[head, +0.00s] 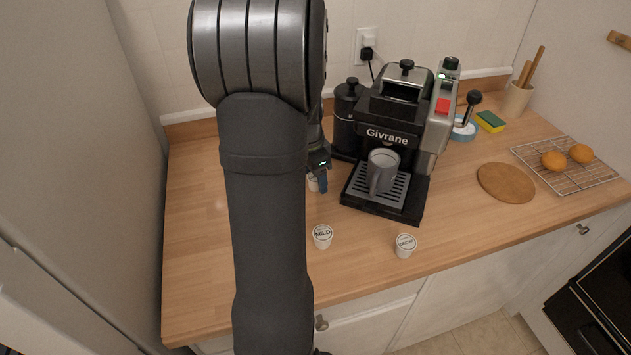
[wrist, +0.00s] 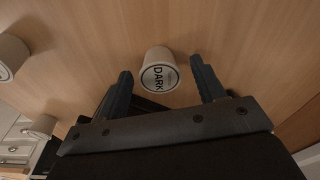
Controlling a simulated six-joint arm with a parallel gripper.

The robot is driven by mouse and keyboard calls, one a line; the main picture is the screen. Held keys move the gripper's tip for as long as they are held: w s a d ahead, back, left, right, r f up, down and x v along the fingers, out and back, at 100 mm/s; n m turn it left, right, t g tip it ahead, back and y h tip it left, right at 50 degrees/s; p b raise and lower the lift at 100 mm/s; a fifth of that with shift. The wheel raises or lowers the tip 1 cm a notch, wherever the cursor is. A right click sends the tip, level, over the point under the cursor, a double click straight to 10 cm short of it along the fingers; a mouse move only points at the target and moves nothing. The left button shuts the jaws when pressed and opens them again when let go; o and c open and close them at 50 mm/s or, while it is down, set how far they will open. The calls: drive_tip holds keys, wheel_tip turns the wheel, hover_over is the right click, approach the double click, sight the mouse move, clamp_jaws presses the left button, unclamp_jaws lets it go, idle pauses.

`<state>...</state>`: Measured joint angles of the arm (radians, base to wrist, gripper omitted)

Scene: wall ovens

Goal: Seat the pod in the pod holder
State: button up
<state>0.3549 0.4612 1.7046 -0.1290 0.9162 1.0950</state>
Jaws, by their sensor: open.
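A small white pod marked DARK (wrist: 158,77) stands on the wooden counter. In the wrist view my gripper (wrist: 160,72) is open, with one finger on each side of this pod and visible gaps between. In the head view my gripper (head: 321,178) is low over the counter, left of the coffee machine, and mostly hides that pod (head: 313,184). Two more pods stand nearer the front edge, one marked MILD (head: 322,237) and one that seems to read DECAF (head: 404,246). The black coffee machine (head: 388,135) reads Givrane; I cannot clearly make out its pod holder.
A grey mug (head: 382,170) stands on the machine's drip tray (head: 362,196). A black canister (head: 347,115) stands at the machine's left. To the right are a round wooden board (head: 506,183), a wire rack (head: 590,181) with oranges, and a sponge (head: 490,121).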

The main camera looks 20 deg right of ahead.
drive_tip(key=shift+f, duration=0.6)
drive_tip(key=c, duration=1.1)
drive_tip(key=shift+r, duration=0.1)
wheel_tip(320, 180, up, 10)
drive_tip(key=shift+f, duration=0.15)
drive_tip(key=w+a+f+n, duration=0.1)
drive_tip(key=w+a+n, duration=0.1)
drive_tip(key=a, duration=0.1)
drive_tip(key=w+a+f+n, duration=0.1)
drive_tip(key=w+a+n, duration=0.1)
drive_tip(key=w+a, duration=0.1)
drive_tip(key=w+a+f+n, duration=0.2)
drive_tip(key=a+n, duration=0.1)
drive_tip(key=a, duration=0.1)
drive_tip(key=shift+w+t+y, duration=0.25)
drive_tip(key=shift+t+y, duration=0.05)
drive_tip(key=w+a+f+n, duration=0.1)
drive_tip(key=a, duration=0.2)
drive_tip(key=w+a+f+n, duration=0.1)
drive_tip(key=a+n, duration=0.1)
drive_tip(key=a, duration=0.1)
drive_tip(key=w+a+f+n, duration=0.1)
drive_tip(key=w+a+n, duration=0.1)
drive_tip(key=a, duration=0.1)
drive_tip(key=shift+f+t, duration=0.25)
drive_tip(key=shift+t, duration=0.05)
